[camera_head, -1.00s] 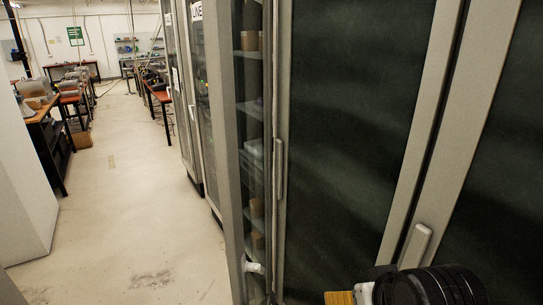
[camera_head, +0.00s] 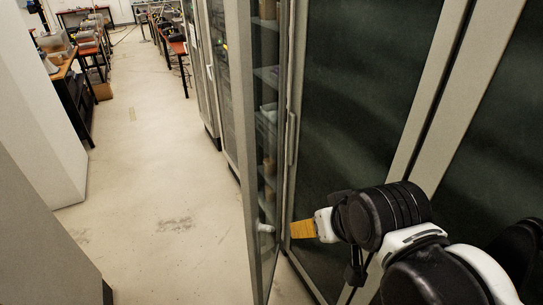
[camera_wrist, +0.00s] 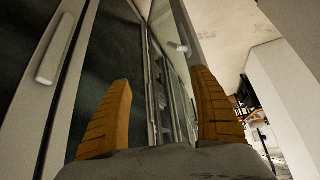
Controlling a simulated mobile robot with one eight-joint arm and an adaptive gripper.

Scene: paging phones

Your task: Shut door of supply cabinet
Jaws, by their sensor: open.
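The supply cabinet's glass door (camera_head: 243,130) stands open, swung out toward me and seen nearly edge-on in the head view. A small white handle (camera_head: 265,228) shows low on it, and stocked shelves (camera_head: 266,118) show through or beside the glass. My gripper (camera_head: 292,229), with yellow fingers, is just right of the door at about the handle's height. In the wrist view my gripper (camera_wrist: 165,80) is open and nothing is held. The door (camera_wrist: 188,25) and its handle (camera_wrist: 177,47) appear beyond the fingers. Whether the right finger touches the door cannot be told.
Closed dark-glass cabinet panels (camera_head: 350,100) stand right of the opening, close to my arm; one has a vertical handle (camera_head: 291,138). Open floor (camera_head: 165,190) lies left of the door. White blocks (camera_head: 40,120) border the aisle, with workbenches (camera_head: 75,85) farther back.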

